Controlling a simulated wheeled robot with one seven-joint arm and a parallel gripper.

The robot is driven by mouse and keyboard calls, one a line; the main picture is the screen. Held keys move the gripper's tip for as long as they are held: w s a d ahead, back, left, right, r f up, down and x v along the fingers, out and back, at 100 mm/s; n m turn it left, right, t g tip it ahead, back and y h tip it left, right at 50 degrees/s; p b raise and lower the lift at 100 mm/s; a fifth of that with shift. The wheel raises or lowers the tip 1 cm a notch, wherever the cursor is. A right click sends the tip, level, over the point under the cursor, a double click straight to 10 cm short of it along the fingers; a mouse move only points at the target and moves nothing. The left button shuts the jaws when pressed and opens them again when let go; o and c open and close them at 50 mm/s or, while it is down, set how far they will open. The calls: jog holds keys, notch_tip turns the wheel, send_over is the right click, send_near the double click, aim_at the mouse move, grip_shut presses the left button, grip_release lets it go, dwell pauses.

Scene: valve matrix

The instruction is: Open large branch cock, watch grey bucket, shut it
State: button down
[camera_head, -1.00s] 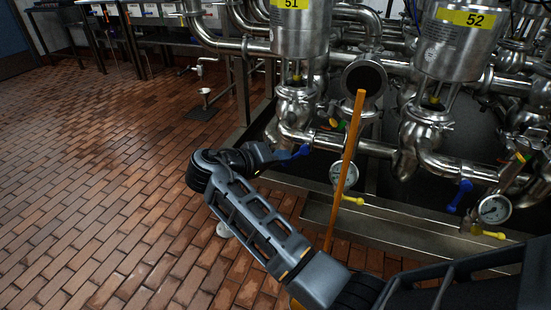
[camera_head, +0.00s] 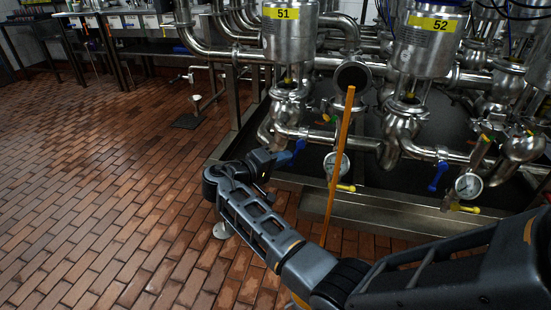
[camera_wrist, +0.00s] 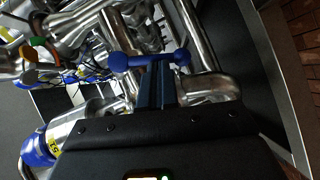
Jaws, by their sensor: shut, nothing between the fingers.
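A blue-handled cock (camera_head: 299,148) sits on the lower pipe below the tank marked 51. In the wrist view its blue handle (camera_wrist: 150,60) lies across the picture just beyond my fingertips. My gripper (camera_head: 277,160) is at the handle's left in the head view, with its fingers (camera_wrist: 157,80) together and nothing between them. Whether the fingertips touch the handle I cannot tell. I cannot make out a grey bucket for certain; a small pale round object (camera_head: 221,230) on the floor is partly hidden by my arm.
An orange pole (camera_head: 340,150) stands upright right of my gripper. Gauges (camera_head: 468,185), another blue handle (camera_head: 438,177) and yellow handles (camera_head: 346,187) are on the pipework to the right. A low steel ledge (camera_head: 390,212) runs in front.

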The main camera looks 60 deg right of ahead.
jog(key=shift+s+d+f+n+g+h, duration=0.2)
jog(key=shift+s+f+n+g+h, duration=0.1)
jog(key=shift+s+f+n+h, duration=0.4)
jog(key=shift+r, duration=0.1)
jog(key=shift+w, duration=0.15)
